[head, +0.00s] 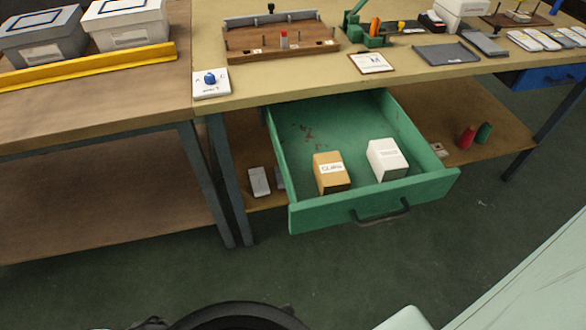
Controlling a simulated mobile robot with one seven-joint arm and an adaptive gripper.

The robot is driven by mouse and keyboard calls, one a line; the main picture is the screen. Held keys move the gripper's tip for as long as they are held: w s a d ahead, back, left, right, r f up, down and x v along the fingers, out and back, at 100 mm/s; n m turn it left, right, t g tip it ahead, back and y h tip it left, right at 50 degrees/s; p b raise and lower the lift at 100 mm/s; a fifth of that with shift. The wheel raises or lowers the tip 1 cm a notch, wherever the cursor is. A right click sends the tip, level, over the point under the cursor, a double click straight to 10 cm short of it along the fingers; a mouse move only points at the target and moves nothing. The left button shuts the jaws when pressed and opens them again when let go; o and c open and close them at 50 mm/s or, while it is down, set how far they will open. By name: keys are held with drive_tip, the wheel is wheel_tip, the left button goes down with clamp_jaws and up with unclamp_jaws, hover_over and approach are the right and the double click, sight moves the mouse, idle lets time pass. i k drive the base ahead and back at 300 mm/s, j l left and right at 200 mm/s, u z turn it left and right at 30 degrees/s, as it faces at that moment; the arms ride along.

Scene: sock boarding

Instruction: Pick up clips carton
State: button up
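The clips carton (330,175) is a small tan box with a white label reading CLIPS. It stands inside an open green drawer (370,205), near the drawer's front. A white carton (387,160) with a small label stands to its right, with a gap between them. My gripper cannot be made out in the head view. Dark and pale parts at the bottom edge seem to be my own body.
The drawer juts out below the workbench (300,80), which holds a wooden fixture (280,40), a green tool holder (365,35) and grey trays. A table (90,100) with lidded boxes stands left. Floor (330,265) before the drawer is clear.

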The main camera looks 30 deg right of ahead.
sight(331, 176)
drive_tip(key=i+j, duration=0.15)
drive_tip(key=j, duration=0.25)
drive_tip(key=i+j, duration=0.2)
drive_tip(key=j, duration=0.2)
drive_tip(key=i+j, duration=0.15)
drive_tip(key=j, duration=0.25)
drive_tip(key=i+j+z, duration=0.15)
drive_tip(key=j+z, duration=0.15)
drive_tip(key=j, duration=0.15)
drive_tip(key=i+j+z, duration=0.1)
drive_tip(key=j+z, duration=0.3)
drive_tip(key=z, duration=1.05)
